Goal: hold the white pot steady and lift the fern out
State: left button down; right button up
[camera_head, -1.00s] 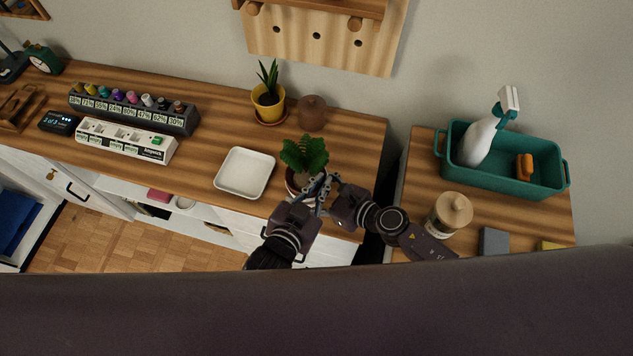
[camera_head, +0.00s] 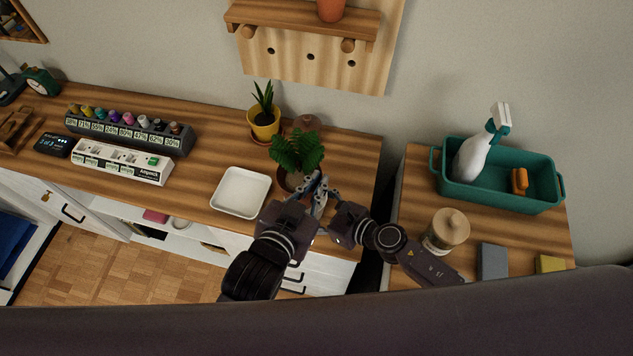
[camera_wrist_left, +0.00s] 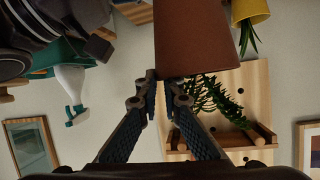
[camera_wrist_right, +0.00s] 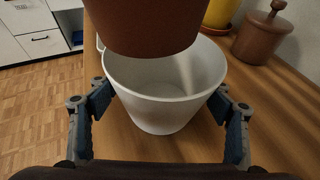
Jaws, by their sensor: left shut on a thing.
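The green fern (camera_head: 297,150) stands in a brown inner pot (camera_head: 289,181). In the right wrist view, that brown pot (camera_wrist_right: 145,28) hangs above the mouth of the white pot (camera_wrist_right: 152,112), clear of its rim at the front. My left gripper (camera_head: 318,186) is shut on the brown pot's rim; the left wrist view shows its fingertips (camera_wrist_left: 160,80) together at the rim of the pot (camera_wrist_left: 205,40). My right gripper (camera_wrist_right: 161,98) has its fingers on either side of the white pot, which stands on the desk. Whether they press on it is unclear.
A white square tray (camera_head: 241,191) lies left of the fern. A yellow pot (camera_head: 263,122) and a brown lidded pot (camera_wrist_right: 262,35) stand behind. A jar (camera_head: 446,232) and a teal bin (camera_head: 500,178) are on the right desk, past a gap.

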jog(key=o, duration=0.3)
jog(key=v, duration=1.2)
jog(key=shift+w, duration=0.1)
